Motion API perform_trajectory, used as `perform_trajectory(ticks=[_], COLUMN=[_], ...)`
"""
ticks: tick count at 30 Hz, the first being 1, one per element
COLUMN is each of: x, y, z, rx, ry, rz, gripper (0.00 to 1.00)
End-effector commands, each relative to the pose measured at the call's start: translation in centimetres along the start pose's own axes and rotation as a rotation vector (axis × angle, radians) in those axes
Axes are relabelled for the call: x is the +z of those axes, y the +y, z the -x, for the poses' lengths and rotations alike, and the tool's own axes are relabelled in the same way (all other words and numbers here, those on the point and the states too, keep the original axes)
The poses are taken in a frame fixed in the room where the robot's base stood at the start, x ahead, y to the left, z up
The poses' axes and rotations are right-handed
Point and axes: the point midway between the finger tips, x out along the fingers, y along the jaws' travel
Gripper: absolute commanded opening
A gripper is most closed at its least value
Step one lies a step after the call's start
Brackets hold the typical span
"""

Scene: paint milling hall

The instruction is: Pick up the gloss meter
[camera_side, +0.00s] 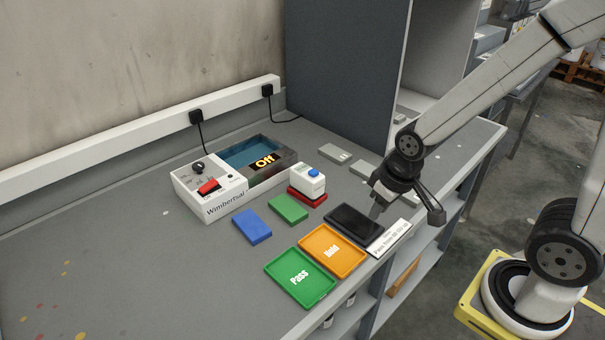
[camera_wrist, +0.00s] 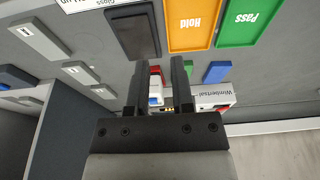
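The gloss meter appears to be the small white device with a blue top (camera_side: 313,177), standing on a red panel (camera_side: 308,197) beside the white machine. In the wrist view, part of the white device (camera_wrist: 155,92) shows beyond and between my fingers, with red at its edge. My gripper (camera_side: 377,209) is to the right of it in the side view, above the black tray (camera_side: 349,219) and apart from the device. In the wrist view my gripper's two fingers (camera_wrist: 159,62) are spread with nothing between them. The far side of the device is hidden.
The white machine (camera_side: 207,196) has a red switch and a display reading "Off". Blue (camera_side: 252,227) and green (camera_side: 288,208) panels lie on the bench. The orange Hold tray (camera_side: 332,267) and green Pass tray (camera_side: 318,296) are in front. Grey blocks (camera_side: 334,155) lie behind. The left bench is largely clear.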

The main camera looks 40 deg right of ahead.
Motion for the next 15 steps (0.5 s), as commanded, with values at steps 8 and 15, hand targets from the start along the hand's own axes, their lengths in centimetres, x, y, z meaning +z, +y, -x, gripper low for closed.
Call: perform_trajectory(ticks=[8, 15], x=[0.00, -0.20], y=[0.00, 0.01], z=[0.00, -0.01], rx=[0.000, 0.000], ry=[0.000, -0.001], rz=[0.000, 0.000], gripper=[1.00, 1.00])
